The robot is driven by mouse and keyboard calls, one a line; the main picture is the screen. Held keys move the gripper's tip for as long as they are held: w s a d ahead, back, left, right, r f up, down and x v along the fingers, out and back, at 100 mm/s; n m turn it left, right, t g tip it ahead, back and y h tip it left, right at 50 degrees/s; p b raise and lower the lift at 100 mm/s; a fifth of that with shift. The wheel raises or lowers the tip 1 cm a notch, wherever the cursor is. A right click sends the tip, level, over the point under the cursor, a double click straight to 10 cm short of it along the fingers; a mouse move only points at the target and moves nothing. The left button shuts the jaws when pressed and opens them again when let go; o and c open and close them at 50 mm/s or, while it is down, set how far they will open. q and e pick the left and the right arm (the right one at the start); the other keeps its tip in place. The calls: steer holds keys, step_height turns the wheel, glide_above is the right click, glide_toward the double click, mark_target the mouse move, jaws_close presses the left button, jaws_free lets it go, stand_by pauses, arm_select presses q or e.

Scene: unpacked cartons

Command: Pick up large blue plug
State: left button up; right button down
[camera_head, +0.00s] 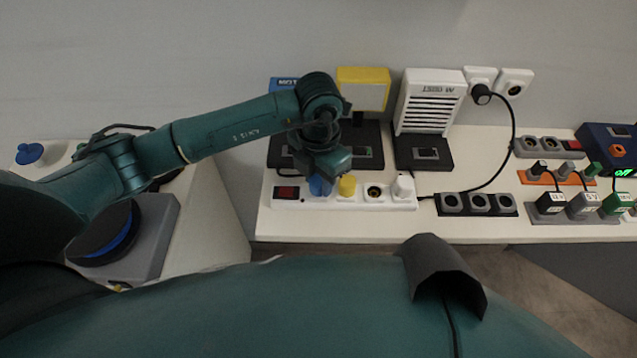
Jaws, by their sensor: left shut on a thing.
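A blue plug (320,186) stands at a white power strip (296,200) on the white table. My left gripper (322,176) reaches down over it from above and is shut on it, hiding its upper part. The plug is at the strip's socket row, between a red switch and a yellow plug (347,185). I cannot tell whether it is still seated. Another blue plug-like piece (30,153) sits at the far left. My right gripper is not in view.
A white plug (403,186) stands at the strip's right end. Behind are a yellow-framed box (363,90) and a white vented unit (430,100). A black socket strip (477,203) and cabled adapters (585,204) lie to the right.

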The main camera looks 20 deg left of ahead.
mark_target(318, 180)
arm_select(q)
jaws_close()
steer(key=shift+r, duration=0.1)
step_height(318, 180, up, 9)
steer(key=shift+r+b, duration=0.1)
steer(key=shift+b, duration=0.4)
steer(key=shift+r, duration=0.35)
steer(key=shift+a, duration=0.1)
